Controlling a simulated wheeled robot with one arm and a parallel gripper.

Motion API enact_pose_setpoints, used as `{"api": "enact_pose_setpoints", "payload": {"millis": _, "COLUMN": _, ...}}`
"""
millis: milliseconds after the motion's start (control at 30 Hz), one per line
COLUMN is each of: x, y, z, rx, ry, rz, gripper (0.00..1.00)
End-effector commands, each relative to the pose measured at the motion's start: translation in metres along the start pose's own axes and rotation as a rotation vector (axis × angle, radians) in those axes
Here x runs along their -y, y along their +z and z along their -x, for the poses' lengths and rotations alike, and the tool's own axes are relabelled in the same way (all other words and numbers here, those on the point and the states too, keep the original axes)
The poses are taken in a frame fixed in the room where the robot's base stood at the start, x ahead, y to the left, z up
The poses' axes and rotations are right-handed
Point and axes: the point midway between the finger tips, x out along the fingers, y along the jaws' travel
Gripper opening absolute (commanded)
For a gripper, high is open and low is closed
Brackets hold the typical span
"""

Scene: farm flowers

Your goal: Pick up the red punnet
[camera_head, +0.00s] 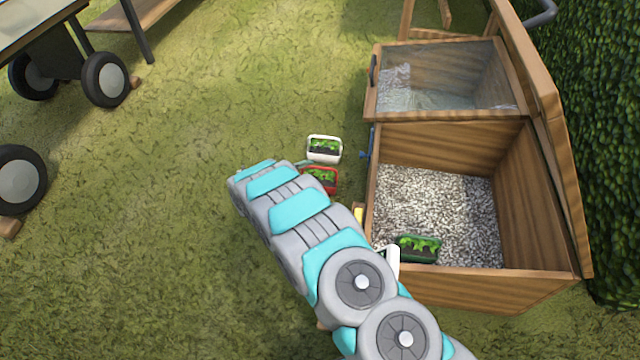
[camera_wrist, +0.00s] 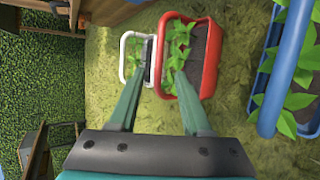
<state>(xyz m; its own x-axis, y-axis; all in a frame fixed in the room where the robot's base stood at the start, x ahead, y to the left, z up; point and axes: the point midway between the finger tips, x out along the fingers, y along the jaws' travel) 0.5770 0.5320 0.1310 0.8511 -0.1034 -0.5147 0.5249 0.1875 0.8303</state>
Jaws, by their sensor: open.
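The red punnet (camera_head: 333,186) with green seedlings and dark soil stands on the grass, partly hidden by my arm in the head view. In the wrist view the red punnet (camera_wrist: 210,62) is just past my open gripper (camera_wrist: 166,62). The left finger lies toward the gap between the red punnet and the white one. The right finger overlaps the red punnet's near left part in the picture. I cannot tell whether either finger touches it. Nothing is held between the fingers.
A white punnet (camera_head: 324,158) stands close beside the red one; a blue punnet (camera_wrist: 268,113) is at the wrist view's right. A wooden cold frame (camera_head: 450,279) with gravel and a green punnet (camera_head: 418,260) is to the right. Grass at left is open, up to a wheeled cart (camera_head: 60,50).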

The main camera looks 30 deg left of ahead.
Motion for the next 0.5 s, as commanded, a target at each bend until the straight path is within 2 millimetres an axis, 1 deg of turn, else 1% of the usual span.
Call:
{"api": "enact_pose_setpoints", "payload": {"millis": 300, "x": -0.001, "y": 0.003, "z": -0.037, "rx": 0.002, "ry": 0.002, "rz": -0.004, "gripper": 0.48}}
{"api": "enact_pose_setpoints", "payload": {"millis": 400, "x": 0.0, "y": 0.003, "z": -0.043, "rx": 0.003, "ry": 0.002, "rz": -0.001, "gripper": 0.48}}
{"api": "enact_pose_setpoints", "payload": {"millis": 500, "x": -0.001, "y": 0.004, "z": -0.045, "rx": 0.003, "ry": 0.002, "rz": -0.001, "gripper": 0.48}}
